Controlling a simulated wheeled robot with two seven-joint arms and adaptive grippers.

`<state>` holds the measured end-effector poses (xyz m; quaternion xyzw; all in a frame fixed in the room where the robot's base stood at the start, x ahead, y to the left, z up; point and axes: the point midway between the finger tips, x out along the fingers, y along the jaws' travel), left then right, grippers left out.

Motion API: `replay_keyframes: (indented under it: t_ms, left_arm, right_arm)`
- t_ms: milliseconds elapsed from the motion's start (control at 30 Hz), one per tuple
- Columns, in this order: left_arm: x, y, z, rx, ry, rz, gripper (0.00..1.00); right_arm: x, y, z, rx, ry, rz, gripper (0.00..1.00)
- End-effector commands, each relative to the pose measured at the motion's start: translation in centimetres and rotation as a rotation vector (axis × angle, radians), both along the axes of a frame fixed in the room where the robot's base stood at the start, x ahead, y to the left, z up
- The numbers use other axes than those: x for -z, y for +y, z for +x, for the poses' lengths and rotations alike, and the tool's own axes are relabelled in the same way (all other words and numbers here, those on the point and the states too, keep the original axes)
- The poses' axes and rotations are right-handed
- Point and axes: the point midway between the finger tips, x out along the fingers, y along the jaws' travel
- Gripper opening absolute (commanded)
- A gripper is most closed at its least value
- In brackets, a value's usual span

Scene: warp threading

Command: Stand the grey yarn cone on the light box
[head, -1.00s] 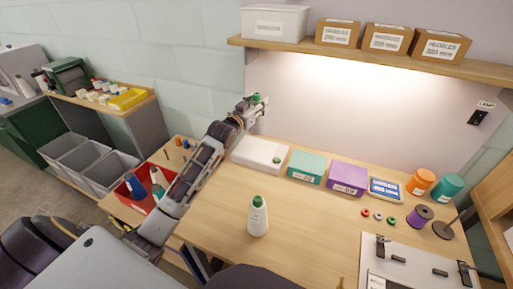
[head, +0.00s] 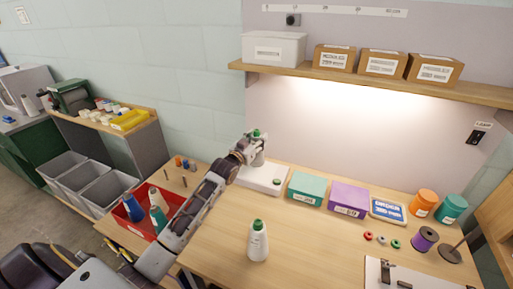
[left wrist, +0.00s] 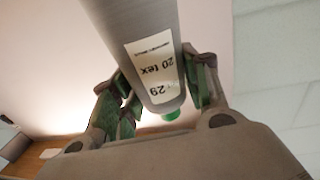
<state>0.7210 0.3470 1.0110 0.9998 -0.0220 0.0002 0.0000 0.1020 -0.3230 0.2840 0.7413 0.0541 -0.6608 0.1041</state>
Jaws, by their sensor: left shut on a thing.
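The grey yarn cone (head: 259,153) with a green tip is upright in my left gripper (head: 251,152), over the back part of the white light box (head: 262,180). Its base is at or just above the box top; I cannot tell whether it touches. In the left wrist view, the fingers (left wrist: 158,92) are shut around the cone (left wrist: 140,25), whose "20 tex" label and green tip show. The light box lies flat on the table. My right gripper is not in view.
Another pale cone with a green tip (head: 258,242) stands on the table in front. A teal box (head: 305,188) and a purple box (head: 348,198) stand right of the light box. A red bin (head: 138,228) with cones is at left. The shelf (head: 345,80) hangs above.

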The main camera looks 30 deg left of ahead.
Motion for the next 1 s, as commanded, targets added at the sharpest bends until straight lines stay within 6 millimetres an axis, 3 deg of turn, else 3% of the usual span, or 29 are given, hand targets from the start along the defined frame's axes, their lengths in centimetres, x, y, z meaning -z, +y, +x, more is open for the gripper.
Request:
replay_keyframes:
  t_ms: [400,833,867,1000]
  left_arm:
    - [3.4,0.0,0.0,-0.001,-0.001,0.001,0.00]
    - [3.8,0.0,0.0,0.000,-0.002,0.001,0.00]
    - [3.9,0.0,0.0,0.000,0.000,0.000,0.47]
    - [3.9,0.0,0.0,0.000,0.001,0.000,0.65]
  right_arm:
    - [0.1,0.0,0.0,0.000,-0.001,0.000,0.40]
    - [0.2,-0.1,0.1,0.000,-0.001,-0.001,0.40]
    - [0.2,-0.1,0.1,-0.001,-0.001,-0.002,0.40]
    - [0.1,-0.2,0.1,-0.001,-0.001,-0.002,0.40]
